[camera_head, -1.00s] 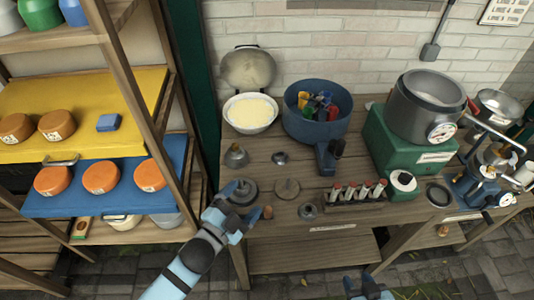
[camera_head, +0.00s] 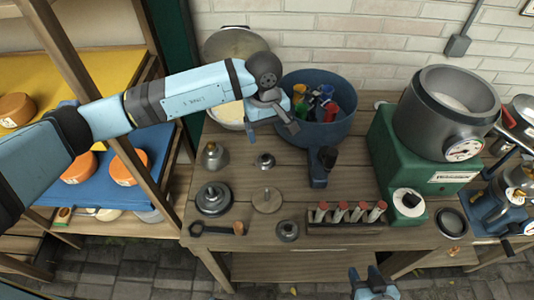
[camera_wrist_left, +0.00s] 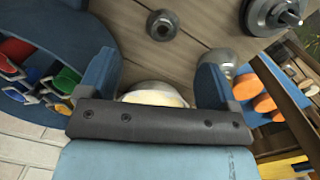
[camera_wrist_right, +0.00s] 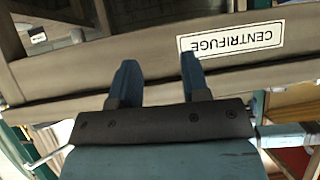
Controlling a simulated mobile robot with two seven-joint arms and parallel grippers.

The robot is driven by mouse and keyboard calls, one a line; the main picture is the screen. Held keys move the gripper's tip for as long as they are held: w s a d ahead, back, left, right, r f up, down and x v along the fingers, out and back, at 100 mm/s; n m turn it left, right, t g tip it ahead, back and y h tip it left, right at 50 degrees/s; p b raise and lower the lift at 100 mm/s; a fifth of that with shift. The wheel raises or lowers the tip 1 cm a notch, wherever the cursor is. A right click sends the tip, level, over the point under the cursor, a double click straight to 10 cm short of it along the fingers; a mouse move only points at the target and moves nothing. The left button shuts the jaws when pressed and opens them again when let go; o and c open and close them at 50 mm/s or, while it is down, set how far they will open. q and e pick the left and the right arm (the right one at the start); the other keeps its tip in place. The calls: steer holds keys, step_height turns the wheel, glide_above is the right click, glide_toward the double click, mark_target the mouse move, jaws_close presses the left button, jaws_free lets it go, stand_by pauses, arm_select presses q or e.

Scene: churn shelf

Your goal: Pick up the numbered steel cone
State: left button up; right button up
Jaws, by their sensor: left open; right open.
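A steel cone (camera_head: 213,156) with a small top stands on the wooden workbench (camera_head: 240,178), left of a smaller steel piece (camera_head: 265,161). I cannot read a number on it. In the left wrist view the cone (camera_wrist_left: 246,86) is partly hidden by the right-hand finger. My left gripper (camera_head: 275,118) is open and empty, above the back of the bench, in front of the white bowl and beside the blue tub. My right gripper (camera_head: 370,282) is open and empty, low in front of the bench; its wrist view shows the bench front with a "CENTRIFUGE" label (camera_wrist_right: 232,40).
A blue tub (camera_head: 318,130) holds coloured items. A stacked steel disc (camera_head: 213,199), a flat disc (camera_head: 267,200) and a rack of tubes (camera_head: 345,227) stand near the front. A green machine (camera_head: 385,145) is at right. A shelf post (camera_head: 150,185) stands left of the bench.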

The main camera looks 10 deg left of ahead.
arm_select(q)
steer(key=w+a, duration=0.1)
steer(key=b, duration=0.3)
glide_above(265, 157)
steer(key=s, duration=0.1)
steer(key=shift+y, duration=0.4)
step_height(265, 157, down, 7)
steer(key=shift+d+f, duration=0.15)
steer(key=shift+f, duration=0.5)
step_height(265, 157, down, 5)
steer(key=shift+b, duration=1.1)
arm_select(e)
steer(key=f, duration=0.2)
steer(key=w+f, duration=0.1)
steer(key=shift+f+m, duration=0.3)
steer(key=shift+f, duration=0.05)
arm_select(q)
steer(key=shift+r, duration=0.1)
steer(key=shift+s, duration=0.15)
steer(key=c, duration=1.1)
arm_select(e)
steer(key=shift+s, duration=0.1)
